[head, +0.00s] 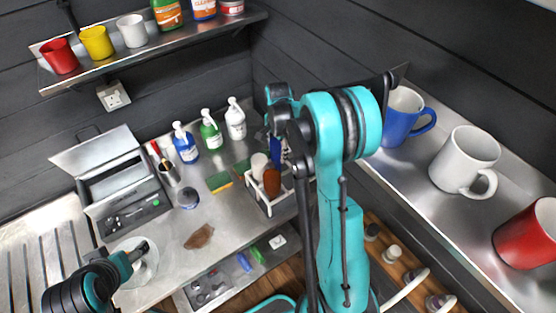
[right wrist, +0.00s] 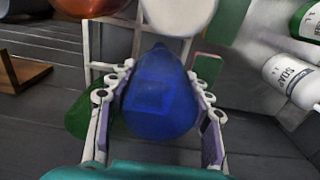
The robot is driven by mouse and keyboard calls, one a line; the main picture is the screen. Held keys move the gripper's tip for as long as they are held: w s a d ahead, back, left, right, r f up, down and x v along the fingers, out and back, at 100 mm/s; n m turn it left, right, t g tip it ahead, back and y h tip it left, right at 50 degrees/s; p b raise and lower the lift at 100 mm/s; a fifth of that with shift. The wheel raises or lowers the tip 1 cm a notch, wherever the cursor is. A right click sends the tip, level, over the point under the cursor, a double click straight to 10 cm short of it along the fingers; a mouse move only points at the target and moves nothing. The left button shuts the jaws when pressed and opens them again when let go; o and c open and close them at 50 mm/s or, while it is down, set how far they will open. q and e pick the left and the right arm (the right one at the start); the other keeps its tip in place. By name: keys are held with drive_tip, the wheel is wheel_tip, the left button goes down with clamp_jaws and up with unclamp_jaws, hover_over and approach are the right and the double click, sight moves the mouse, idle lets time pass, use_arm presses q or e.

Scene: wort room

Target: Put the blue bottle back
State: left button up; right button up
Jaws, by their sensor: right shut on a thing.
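The blue bottle (right wrist: 158,95) sits between the two fingers of my right gripper (right wrist: 158,110), which is shut on it. In the head view the blue bottle (head: 282,151) shows only in part behind my right arm, just above the back right of the small white rack (head: 266,207). The rack holds a white bottle (head: 259,165) and a brown bottle (head: 271,182). I cannot tell whether the blue bottle touches the rack. My left gripper (head: 138,251) is over a white plate (head: 141,269) at the lower left; its fingers are too small to read.
Pump bottles with blue (head: 186,146), green (head: 211,133) and white (head: 235,121) bodies stand left of the rack. A sponge (head: 218,182) and an open metal box (head: 125,196) lie further left. Big mugs stand on the right shelf (head: 410,185). Bare counter (head: 225,215) lies left of the rack.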

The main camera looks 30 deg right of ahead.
wheel_tip(320, 180, down, 3)
drive_tip(key=shift+s+f, duration=0.1)
drive_tip(key=shift+f, duration=0.3)
drive_tip(key=shift+f+b, duration=0.15)
drive_tip(key=shift+b, duration=0.2)
drive_tip(key=o, duration=1.1)
